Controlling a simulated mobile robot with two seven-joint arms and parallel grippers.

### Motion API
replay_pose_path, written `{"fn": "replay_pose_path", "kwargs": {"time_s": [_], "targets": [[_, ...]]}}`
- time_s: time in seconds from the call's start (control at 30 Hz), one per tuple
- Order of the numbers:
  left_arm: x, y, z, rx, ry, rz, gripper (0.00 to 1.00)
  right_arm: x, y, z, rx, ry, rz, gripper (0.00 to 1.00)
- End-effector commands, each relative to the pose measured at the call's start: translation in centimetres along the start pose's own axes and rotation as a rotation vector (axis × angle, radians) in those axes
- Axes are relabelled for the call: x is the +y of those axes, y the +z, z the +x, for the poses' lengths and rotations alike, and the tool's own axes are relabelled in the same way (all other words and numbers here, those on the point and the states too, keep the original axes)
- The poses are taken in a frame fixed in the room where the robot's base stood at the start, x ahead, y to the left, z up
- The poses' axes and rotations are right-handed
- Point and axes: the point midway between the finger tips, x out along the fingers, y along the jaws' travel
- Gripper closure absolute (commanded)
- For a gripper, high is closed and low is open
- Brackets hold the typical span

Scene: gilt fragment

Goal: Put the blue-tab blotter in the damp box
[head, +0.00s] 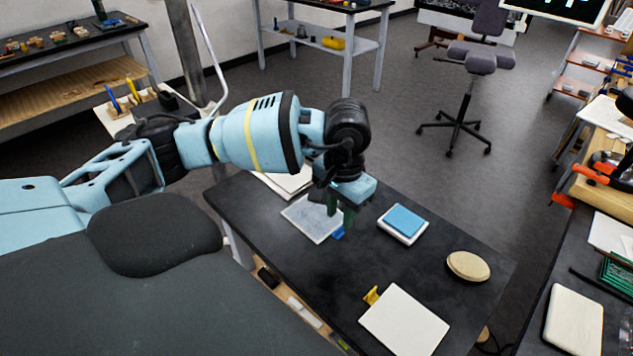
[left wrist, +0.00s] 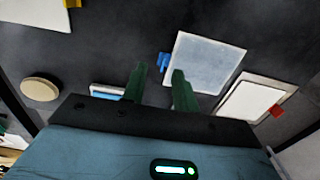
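The blue-tab blotter (head: 312,220) is a pale grey-blue square sheet lying flat on the dark table, its blue tab at the near right corner. It also shows in the left wrist view (left wrist: 205,62), just beyond the fingers. My left gripper (head: 343,212) is over the blotter's right side, pointing down. In the left wrist view its two green fingers (left wrist: 158,88) are apart with nothing between them. A small white box with a blue top (head: 403,222) stands to the right; I cannot tell whether it is the damp box. My right gripper is not in view.
A white yellow-tab blotter (head: 404,321) lies near the front. A beige oval object (head: 468,265) lies at the right. A white red-tab blotter (left wrist: 250,102) lies beside the blue-tab one. Bare table (head: 350,265) lies between them. A second bench (head: 530,335) stands at right.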

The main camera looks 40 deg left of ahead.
Motion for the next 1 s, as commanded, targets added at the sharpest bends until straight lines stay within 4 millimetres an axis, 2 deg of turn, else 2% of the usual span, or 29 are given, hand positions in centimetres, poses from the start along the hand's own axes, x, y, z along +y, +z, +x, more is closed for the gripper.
{"fn": "replay_pose_path", "kwargs": {"time_s": [0.17,0.4,0.57,0.83,0.87,1.0], "targets": [[-0.1,-0.2,0.4,0.002,0.000,0.000,0.71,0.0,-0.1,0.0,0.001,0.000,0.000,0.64],[-0.8,-1.2,3.2,0.001,0.000,-0.003,0.71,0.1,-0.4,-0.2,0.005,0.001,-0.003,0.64],[-0.7,-1.2,5.0,0.001,0.001,0.000,0.71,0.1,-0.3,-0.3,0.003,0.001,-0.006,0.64],[-0.8,-1.2,5.3,0.001,0.001,0.001,0.71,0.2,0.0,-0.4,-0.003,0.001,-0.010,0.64],[-0.8,-1.2,5.3,0.001,0.001,0.001,0.72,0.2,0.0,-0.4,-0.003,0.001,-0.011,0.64],[-0.8,-1.2,5.3,0.002,0.001,0.000,0.91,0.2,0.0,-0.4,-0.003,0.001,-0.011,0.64]]}}
